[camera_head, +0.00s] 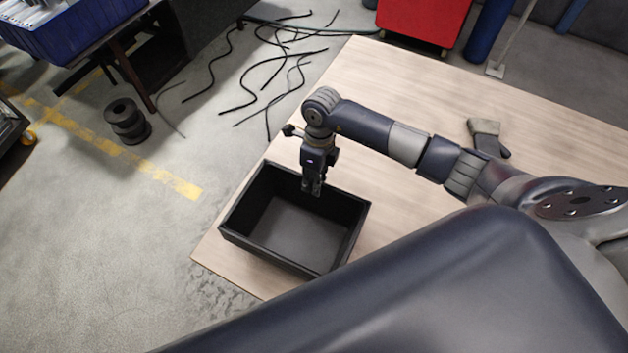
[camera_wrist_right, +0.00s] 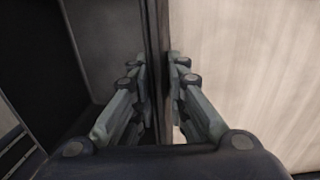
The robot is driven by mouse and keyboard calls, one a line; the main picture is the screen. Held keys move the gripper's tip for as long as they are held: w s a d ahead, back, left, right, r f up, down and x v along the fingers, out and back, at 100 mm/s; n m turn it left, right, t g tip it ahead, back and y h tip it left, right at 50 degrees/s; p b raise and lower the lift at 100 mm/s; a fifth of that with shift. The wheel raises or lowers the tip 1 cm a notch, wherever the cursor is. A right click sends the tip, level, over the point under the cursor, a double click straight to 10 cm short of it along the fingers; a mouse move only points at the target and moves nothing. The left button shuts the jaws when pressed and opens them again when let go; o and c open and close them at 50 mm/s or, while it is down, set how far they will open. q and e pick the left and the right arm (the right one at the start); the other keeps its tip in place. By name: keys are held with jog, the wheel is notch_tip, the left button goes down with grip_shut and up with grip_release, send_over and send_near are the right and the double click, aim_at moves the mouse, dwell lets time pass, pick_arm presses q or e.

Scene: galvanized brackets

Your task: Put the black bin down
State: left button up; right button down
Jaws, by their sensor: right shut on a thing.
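The black bin (camera_head: 260,262) is an open, empty rectangular box over the near-left part of the wooden table (camera_head: 400,88). My right gripper (camera_head: 313,190) comes down on its far wall and is shut on it. In the right wrist view the two fingers (camera_wrist_right: 160,95) stand on either side of the bin's wall (camera_wrist_right: 155,40), with the bin's inside to the left and pale wood to the right. I cannot tell whether the bin's underside touches the table. My left gripper is not in view.
A grey work glove (camera_head: 487,137) lies on the table behind my right arm. Black cables (camera_head: 268,75) and a dark spool (camera_head: 127,121) are on the concrete floor. A blue crate (camera_head: 75,30) and a red cabinet (camera_head: 425,20) stand farther back. Bare table lies beyond the bin.

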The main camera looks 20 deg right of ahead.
jog(key=c, duration=1.6)
grip_release()
jog(key=shift+r+p, duration=0.45)
jog(key=shift+p, duration=0.15)
jog(key=shift+w+r, duration=0.1)
jog(key=shift+r, duration=0.25)
jog(key=shift+w+d+r+b, duration=0.2)
jog(key=shift+r+b, duration=0.45)
jog(key=shift+r, duration=1.2)
jog(key=shift+w+d+r+b, duration=0.2)
jog(key=shift+r+b, duration=0.5)
jog(key=shift+r, duration=1.2)
jog(key=shift+w+d+r+b, duration=0.1)
jog(key=shift+d+r+b, duration=0.4)
jog(key=shift+r, duration=1.35)
jog(key=shift+a, duration=0.2)
